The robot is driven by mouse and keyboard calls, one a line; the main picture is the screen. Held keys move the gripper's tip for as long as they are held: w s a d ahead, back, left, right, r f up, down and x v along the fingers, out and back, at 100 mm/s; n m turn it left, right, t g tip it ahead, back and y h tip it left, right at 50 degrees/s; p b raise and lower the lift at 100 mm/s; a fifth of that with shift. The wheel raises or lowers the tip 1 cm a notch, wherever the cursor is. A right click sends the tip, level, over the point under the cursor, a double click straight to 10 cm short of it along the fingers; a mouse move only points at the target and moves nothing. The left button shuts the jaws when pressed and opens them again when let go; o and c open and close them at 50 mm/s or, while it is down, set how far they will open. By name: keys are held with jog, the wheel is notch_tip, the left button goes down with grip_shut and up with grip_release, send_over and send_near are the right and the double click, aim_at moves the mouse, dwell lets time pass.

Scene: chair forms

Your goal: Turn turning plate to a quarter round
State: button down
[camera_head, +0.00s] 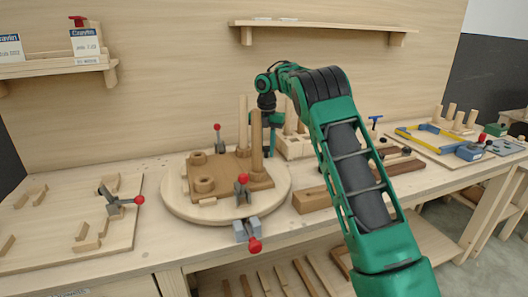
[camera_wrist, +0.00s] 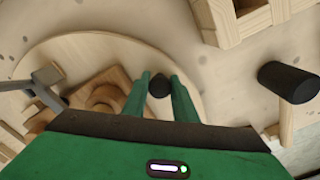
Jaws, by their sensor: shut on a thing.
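The turning plate (camera_head: 176,202) is a round pale wooden disc on the bench, left of centre. It carries a brown board (camera_head: 230,165) with a wooden ring (camera_head: 204,185), upright posts (camera_head: 256,142) and red-knobbed clamps (camera_head: 242,188). My gripper (camera_head: 270,120) reaches down at the plate's far side, its fingertips partly hidden behind the posts. In the wrist view, the gripper (camera_wrist: 162,88) is shut on a dark round knob (camera_wrist: 158,87), seen from above near the rim of the plate (camera_wrist: 118,50).
A grey clamp (camera_head: 246,230) with a red knob sits at the plate's front edge. A board with a clamp (camera_head: 110,200) lies to the left. A wooden block (camera_head: 312,200) and a pegged crate (camera_head: 294,146) stand close on the right. A shelf (camera_head: 320,27) hangs above.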

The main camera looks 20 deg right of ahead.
jog(key=shift+r, duration=0.2)
jog(key=c, duration=1.4)
grip_release()
jog(key=shift+c, duration=0.2)
jog(key=shift+f, duration=0.1)
notch_tip(320, 180, up, 10)
jog(key=shift+w+f, duration=0.1)
jog(key=shift+f, duration=0.15)
jog(key=shift+r, duration=0.65)
